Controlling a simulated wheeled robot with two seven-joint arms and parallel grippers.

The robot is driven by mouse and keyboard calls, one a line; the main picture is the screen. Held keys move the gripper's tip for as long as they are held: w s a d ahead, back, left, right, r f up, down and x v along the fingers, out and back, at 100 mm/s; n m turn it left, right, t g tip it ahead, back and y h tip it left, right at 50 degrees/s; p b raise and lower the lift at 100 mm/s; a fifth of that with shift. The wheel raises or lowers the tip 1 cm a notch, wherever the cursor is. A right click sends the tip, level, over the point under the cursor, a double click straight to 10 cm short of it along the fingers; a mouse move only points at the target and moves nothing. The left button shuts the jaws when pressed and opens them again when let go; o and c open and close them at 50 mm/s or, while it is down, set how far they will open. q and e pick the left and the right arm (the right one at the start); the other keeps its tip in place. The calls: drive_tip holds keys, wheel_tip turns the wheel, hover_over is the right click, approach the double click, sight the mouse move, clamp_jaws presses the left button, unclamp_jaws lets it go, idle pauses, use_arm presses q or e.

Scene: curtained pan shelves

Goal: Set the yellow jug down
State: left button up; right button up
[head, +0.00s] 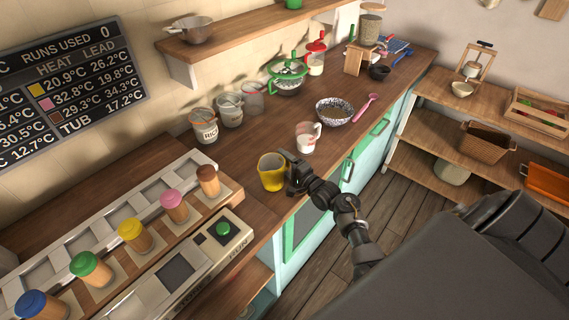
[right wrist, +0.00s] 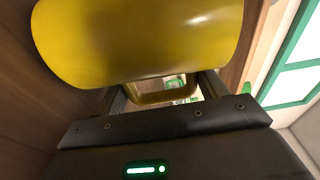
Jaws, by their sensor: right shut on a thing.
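The yellow jug (head: 271,172) is at the front part of the wooden counter, just right of the machine with the coloured knobs. It looks upright. My right gripper (head: 294,172) reaches it from the right and is shut on its handle. In the right wrist view the jug's yellow body (right wrist: 140,40) fills the top, and the handle (right wrist: 165,96) passes between the fingers (right wrist: 163,92). I cannot tell whether the jug's base touches the counter. My left gripper is not in view.
A white and red mug (head: 306,138) and a speckled bowl (head: 334,112) stand behind the jug. Glass jars (head: 204,126) line the wall. The machine with coloured knobs (head: 222,229) is close on the left. The counter between jug and jars (head: 245,145) is clear.

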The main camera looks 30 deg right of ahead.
drive_tip(key=shift+f, duration=0.25)
drive_tip(key=o, duration=1.6)
drive_tip(key=shift+c, duration=0.2)
drive_tip(key=shift+o, duration=0.4)
drive_tip(key=shift+s, duration=0.1)
drive_tip(key=shift+a+f, duration=0.1)
drive_tip(key=shift+f, duration=0.1)
drive_tip(key=shift+s, duration=0.1)
drive_tip(key=shift+s+f+b, duration=0.1)
drive_tip(key=shift+s+b, duration=0.15)
drive_tip(key=shift+b, duration=0.05)
drive_tip(key=s, duration=0.3)
drive_tip(key=s+d+b, duration=0.1)
drive_tip(key=s, duration=0.2)
drive_tip(key=s+d+b, duration=0.1)
drive_tip(key=s, duration=0.3)
drive_tip(key=shift+r, duration=0.2)
